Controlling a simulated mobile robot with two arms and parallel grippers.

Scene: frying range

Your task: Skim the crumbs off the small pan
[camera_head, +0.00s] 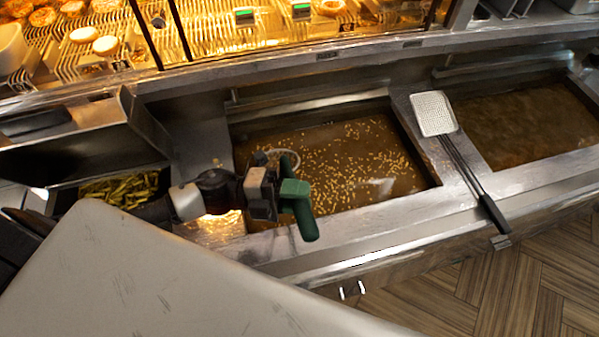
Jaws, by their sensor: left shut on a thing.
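The pan with crumbs (405,197) is a rectangular vat of brown oil in the middle. Many pale crumbs float on the oil, mostly in its centre and upper part. My left gripper (277,190) is over the pan's left part, shut on a green-handled tool (302,208). A pale round rim, apparently the tool's, shows just behind the gripper; the rest of its head is hidden, so I cannot tell whether it touches the oil. My right gripper is not in view.
A square mesh skimmer (434,113) with a black handle lies on the metal divider right of the pan. A second oil vat (530,125) is further right. Fries (120,189) lie in a bin at left. A lit food display (240,30) runs along the back.

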